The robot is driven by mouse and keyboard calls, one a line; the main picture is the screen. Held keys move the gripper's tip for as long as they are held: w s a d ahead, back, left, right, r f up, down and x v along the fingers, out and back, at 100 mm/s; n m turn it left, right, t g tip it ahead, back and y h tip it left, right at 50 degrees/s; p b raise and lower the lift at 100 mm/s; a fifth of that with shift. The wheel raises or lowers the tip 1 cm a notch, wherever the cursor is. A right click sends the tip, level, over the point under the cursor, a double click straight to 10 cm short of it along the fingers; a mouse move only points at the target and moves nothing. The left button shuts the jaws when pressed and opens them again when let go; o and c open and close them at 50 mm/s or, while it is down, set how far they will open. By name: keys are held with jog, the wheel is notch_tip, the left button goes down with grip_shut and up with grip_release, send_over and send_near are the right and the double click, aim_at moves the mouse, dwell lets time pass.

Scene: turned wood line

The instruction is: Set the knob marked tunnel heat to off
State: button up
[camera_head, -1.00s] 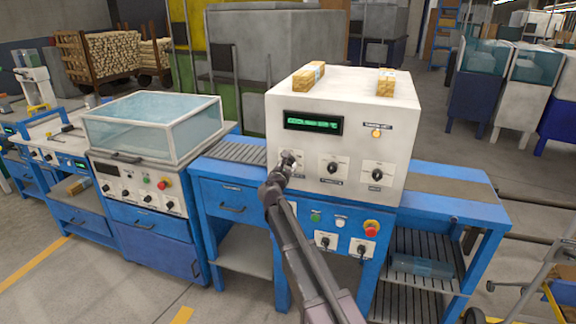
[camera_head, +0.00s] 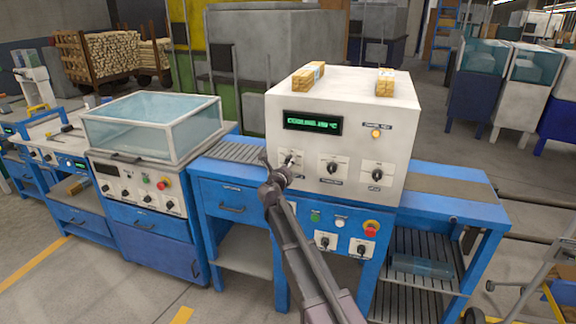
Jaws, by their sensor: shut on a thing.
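The white tunnel housing (camera_head: 345,105) stands on a blue bench and has three black knobs on pale plates. The left knob (camera_head: 291,160) is partly hidden by my gripper (camera_head: 287,163), which is shut on it. The middle knob (camera_head: 332,168) and the right knob (camera_head: 377,174) are free. The knob labels are too small to read, so I cannot tell which says tunnel heat. The green display (camera_head: 313,123) appears to read cooling with a temperature in °C. An amber lamp (camera_head: 376,134) glows at the right.
Two wrapped wood bundles (camera_head: 309,76) (camera_head: 385,82) lie on top of the housing. Below are a lower panel with small knobs (camera_head: 325,242) and a red stop button (camera_head: 371,227). A machine with a clear cover (camera_head: 155,120) stands at the left.

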jog(key=shift+w+n, duration=0.1)
jog(key=shift+n, duration=1.1)
jog(key=o, duration=1.2)
jog(key=shift+c, duration=0.2)
jog(key=shift+s, duration=0.2)
jog(key=v, duration=1.1)
jog(key=shift+s, duration=0.35)
